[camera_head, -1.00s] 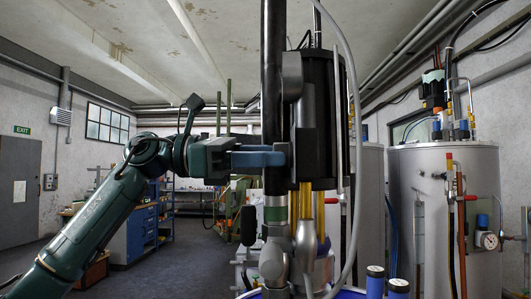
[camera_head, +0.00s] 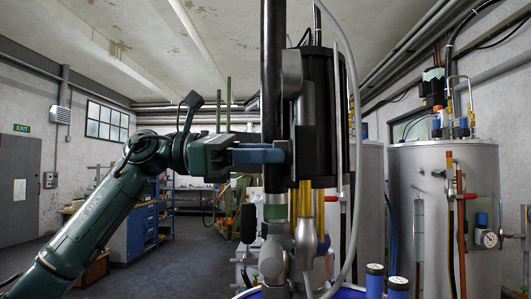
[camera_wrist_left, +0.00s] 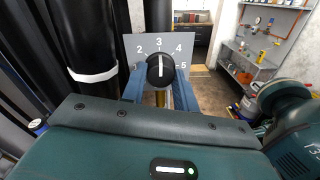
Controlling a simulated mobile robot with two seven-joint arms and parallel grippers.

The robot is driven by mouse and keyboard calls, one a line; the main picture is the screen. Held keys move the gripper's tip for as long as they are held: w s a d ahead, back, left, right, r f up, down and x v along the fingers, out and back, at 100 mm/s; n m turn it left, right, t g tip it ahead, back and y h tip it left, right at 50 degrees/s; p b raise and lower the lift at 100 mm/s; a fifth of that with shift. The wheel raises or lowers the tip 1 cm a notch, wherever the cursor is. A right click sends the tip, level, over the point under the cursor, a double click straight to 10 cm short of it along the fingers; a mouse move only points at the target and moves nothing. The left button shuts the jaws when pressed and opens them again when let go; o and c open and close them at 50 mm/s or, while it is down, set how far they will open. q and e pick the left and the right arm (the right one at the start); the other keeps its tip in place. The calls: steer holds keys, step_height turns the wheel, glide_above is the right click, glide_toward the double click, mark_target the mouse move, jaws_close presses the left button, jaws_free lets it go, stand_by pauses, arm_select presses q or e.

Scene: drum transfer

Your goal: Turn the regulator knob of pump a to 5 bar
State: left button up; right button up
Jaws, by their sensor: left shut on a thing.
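The regulator knob (camera_wrist_left: 160,70) is round and black with a white pointer line, in front of a grey dial plate (camera_wrist_left: 150,45) marked 2, 3, 4 and 5. In the left wrist view the pointer stands nearly upright, at about the 3. My left gripper (camera_wrist_left: 159,88) is shut on the knob, with a blue finger on each side of it. In the head view my left gripper (camera_head: 284,154) reaches from the left to the black pump assembly (camera_head: 319,115). The knob is hidden there by the fingers and the pump parts.
A thick dark vertical tube (camera_head: 273,90) stands right beside my left fingers. A grey hose (camera_head: 356,130) hangs at the pump's right. A pale tank (camera_head: 440,215) with pipes and a gauge stands further right. The floor at left (camera_head: 165,270) is mostly clear.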

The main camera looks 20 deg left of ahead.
arm_select(q)
steer(key=shift+m, duration=0.3)
steer(key=m, duration=1.6)
steer(key=shift+r+p, duration=0.1)
steer(key=shift+p, duration=0.25)
steer(key=shift+m, duration=0.4)
steer(key=o, duration=1)
steer(key=shift+c, duration=0.2)
steer(key=shift+a, duration=0.15)
